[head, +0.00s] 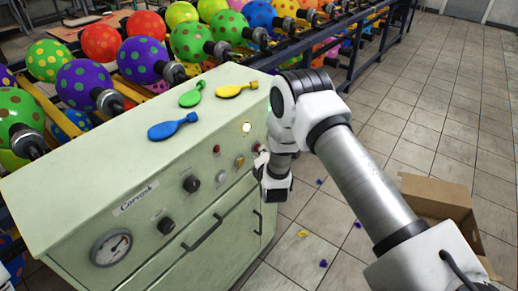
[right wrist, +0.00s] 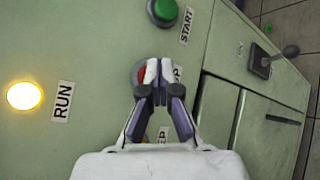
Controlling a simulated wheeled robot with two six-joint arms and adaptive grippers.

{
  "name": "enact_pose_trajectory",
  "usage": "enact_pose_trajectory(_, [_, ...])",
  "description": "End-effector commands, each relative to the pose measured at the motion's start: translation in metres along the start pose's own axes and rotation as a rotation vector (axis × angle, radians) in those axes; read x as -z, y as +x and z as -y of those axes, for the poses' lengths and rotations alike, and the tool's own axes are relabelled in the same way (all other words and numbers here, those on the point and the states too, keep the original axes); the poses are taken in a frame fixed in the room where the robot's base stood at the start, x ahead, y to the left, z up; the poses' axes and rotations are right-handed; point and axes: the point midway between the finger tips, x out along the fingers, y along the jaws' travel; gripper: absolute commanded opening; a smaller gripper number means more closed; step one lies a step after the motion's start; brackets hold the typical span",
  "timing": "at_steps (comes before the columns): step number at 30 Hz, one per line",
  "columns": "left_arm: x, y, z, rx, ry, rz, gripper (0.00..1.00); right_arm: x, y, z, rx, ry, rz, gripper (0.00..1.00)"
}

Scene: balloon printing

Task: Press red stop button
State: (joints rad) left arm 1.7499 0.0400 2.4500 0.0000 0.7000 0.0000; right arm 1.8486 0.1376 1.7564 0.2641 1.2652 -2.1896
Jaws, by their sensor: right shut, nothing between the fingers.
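The red stop button (right wrist: 141,75) is in the middle of the right wrist view. It is mostly hidden behind the fingertips, with a red sliver showing at their left. My right gripper (right wrist: 157,70) is shut and empty, its tips overlapping the button in this view. I cannot tell whether they touch it. In the head view my right gripper (head: 262,160) is at the right part of the front panel of the pale green machine (head: 150,182). The stop button cannot be made out clearly there. My left gripper is not in view.
A green START button (right wrist: 163,11) and a lit RUN lamp (right wrist: 24,96) are near the stop button. A lever (right wrist: 275,60) stands at the right. Balloons (head: 235,90) lie on the machine top. An open cardboard box (head: 440,200) is on the floor at the right.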

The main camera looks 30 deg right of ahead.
Motion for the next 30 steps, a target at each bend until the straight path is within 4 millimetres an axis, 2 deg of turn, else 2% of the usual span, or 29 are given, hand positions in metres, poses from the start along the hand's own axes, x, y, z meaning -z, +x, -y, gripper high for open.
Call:
enact_pose_trajectory(10, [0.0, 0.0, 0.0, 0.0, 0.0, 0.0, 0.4, 0.001, 0.001, -0.001, 0.0, 0.0, -0.001, 0.0])
enact_pose_trajectory(19, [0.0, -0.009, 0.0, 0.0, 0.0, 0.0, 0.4, -0.009, -0.011, 0.007, 0.001, -0.001, 0.0, 0.0])
enact_pose_trajectory(30, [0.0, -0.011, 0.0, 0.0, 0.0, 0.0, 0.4, -0.011, -0.015, 0.01, 0.001, -0.001, 0.0, 0.0])
